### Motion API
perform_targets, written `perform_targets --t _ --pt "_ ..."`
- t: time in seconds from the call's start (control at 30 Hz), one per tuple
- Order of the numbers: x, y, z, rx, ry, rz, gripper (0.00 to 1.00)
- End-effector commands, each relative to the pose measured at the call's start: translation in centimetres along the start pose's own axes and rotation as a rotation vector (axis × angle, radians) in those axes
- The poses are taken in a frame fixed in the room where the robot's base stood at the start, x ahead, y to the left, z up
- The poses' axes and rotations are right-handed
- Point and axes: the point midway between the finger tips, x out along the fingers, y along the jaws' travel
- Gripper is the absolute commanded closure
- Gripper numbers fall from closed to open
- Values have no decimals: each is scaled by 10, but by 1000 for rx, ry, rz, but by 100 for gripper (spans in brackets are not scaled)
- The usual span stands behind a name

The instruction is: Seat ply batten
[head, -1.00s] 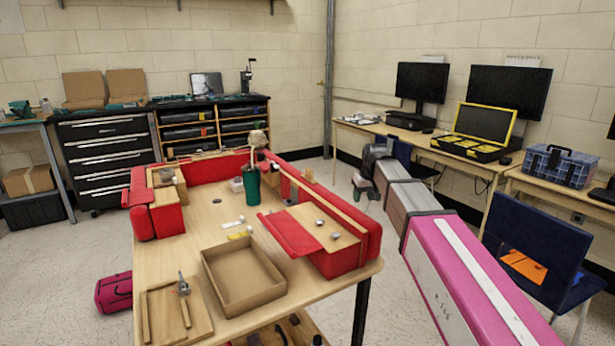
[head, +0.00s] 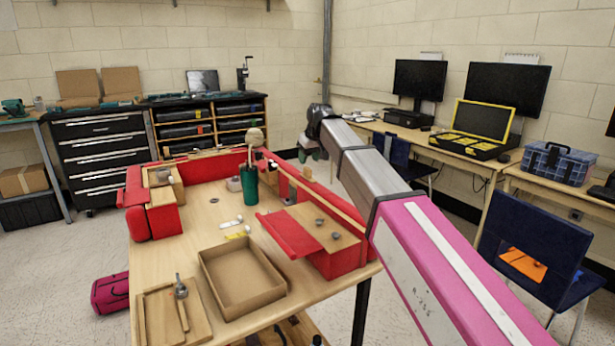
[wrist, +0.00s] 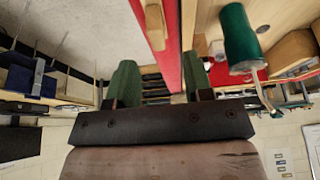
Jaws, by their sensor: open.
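A pale wooden strip (head: 335,203) runs along the top of the red right-hand wall on the table; I cannot tell for sure whether it is the ply batten. Shorter wooden strips lie in a shallow tray (head: 203,325) at the table's front left. In the head view my gripper (head: 309,146) is up beyond the table's right side, small and partly hidden by my arm. In the wrist view its two green fingers (wrist: 160,86) are wide apart with nothing held between them. The red wall (wrist: 163,38) with wood along it shows ahead of the fingers, apart from them.
An open cardboard-coloured box (head: 240,280) sits mid-front on the table (head: 315,290). A green cup (head: 249,182) with a round-headed tool stands behind it. Small metal knobs sit on the right wooden block (head: 325,228). A blue chair (head: 535,245) stands at right.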

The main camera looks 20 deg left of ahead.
Motion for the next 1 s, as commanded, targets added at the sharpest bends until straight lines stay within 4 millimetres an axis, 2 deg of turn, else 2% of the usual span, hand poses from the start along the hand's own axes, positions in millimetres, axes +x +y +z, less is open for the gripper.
perform_targets --t 0.27,0.53,0.8,0.93,0.97,1.0 --pt "19 1 3 0 0 0 53" --pt "55 2 6 0 -1 0 53" --pt "58 2 6 1 0 0 53" --pt "58 2 6 1 0 0 96" --pt "58 2 6 1 0 0 100" --pt "58 2 6 1 0 0 100"
